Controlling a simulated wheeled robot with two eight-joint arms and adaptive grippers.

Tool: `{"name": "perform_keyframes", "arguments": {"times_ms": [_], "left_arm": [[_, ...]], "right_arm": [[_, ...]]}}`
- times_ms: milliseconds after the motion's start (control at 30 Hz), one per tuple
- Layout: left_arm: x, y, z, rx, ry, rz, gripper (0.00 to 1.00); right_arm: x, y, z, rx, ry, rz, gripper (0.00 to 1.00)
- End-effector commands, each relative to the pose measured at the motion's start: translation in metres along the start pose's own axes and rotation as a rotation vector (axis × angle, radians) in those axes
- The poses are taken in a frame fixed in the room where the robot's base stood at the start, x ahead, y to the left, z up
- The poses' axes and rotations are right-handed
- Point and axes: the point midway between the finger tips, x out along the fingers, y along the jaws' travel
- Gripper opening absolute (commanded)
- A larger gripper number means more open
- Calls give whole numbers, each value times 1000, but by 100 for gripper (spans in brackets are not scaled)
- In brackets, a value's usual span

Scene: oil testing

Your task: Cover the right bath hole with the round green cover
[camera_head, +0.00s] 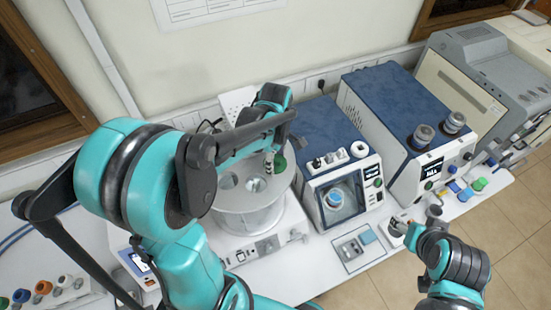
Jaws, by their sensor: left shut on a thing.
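The round green cover (281,164) shows at the right side of the white round bath (250,215), partly hidden behind the fingers of my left gripper (269,160). My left gripper is shut on the cover over the bath's top. Two round holes show in the bath's top, a left hole (228,181) and a right hole (256,184), both uncovered. The cover is just above and right of the right hole in the picture; I cannot tell its height above the top. My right gripper (412,232) is at the lower right, away from the bath; its fingers are too small to read.
A blue-topped instrument (330,130) stands close right of the bath, with a larger one (400,100) beyond it. A small tray (360,248) lies in front. Colored caps (465,190) lie at the right edge of the table. Several colored-capped bottles (42,288) stand at the lower left.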

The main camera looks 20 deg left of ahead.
Motion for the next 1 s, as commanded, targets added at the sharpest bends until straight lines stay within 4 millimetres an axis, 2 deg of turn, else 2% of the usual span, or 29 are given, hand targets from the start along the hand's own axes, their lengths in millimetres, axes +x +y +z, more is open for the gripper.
{"name": "perform_keyframes", "arguments": {"times_ms": [67,100,133,467,1000], "left_arm": [[2,0,0,0,0,0,36],[3,0,0,0,0,0,66],[2,0,0,0,0,0,72],[0,0,0,0,0,0,72],[-46,0,0,0,0,0,72]], "right_arm": [[2,0,1,0,0,0,59],[2,0,1,0,0,0,59],[2,0,1,0,0,0,59],[0,0,0,0,0,0,59],[-26,0,-19,0,0,0,59]]}}
